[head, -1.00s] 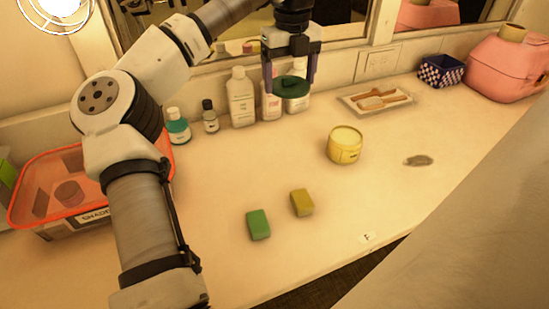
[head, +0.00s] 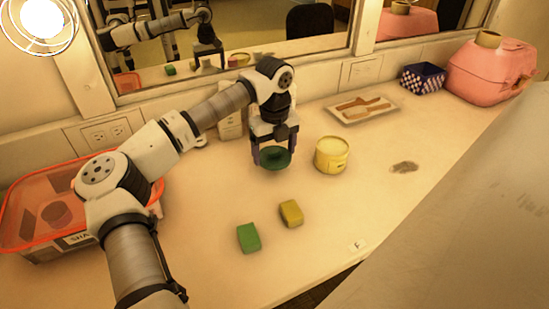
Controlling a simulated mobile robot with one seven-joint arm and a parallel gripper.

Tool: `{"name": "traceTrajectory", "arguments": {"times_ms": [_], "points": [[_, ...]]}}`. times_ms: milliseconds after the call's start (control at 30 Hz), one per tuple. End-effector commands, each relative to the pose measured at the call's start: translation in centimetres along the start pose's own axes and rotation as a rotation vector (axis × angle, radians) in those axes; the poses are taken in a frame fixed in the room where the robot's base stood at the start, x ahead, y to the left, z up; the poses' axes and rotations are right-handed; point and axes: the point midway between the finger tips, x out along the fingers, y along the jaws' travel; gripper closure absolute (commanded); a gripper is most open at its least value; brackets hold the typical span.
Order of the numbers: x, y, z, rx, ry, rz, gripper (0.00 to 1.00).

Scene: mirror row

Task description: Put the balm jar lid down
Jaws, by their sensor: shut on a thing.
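My gripper (head: 273,160) is shut on a round dark green lid (head: 275,159), gripped across its sides. The lid is close above the counter (head: 330,225) or on it; I cannot tell whether it touches. It is just left of an open yellow balm jar (head: 331,155), whose pale contents show at the top. The gripper and arm hide part of the bottles behind; a white bottle (head: 230,125) shows in part.
A green block (head: 249,238) and a yellow block (head: 291,213) lie in front. An orange-rimmed bin (head: 25,252) is at left. A tray (head: 341,117) with brushes, a checked basket (head: 423,78) and a pink case (head: 490,72) stand behind right.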

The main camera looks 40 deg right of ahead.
Motion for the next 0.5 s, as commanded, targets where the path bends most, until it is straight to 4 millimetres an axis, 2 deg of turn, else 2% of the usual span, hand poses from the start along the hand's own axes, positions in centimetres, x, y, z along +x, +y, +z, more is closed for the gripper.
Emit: {"name": "traceTrajectory", "arguments": {"times_ms": [100,200,500], "points": [[1.9,0.0,-0.1,0.000,0.004,-0.001,0.41],[3.0,0.0,-0.1,0.001,0.003,0.000,0.41],[3.4,0.0,0.0,0.000,0.001,0.000,0.41]]}}
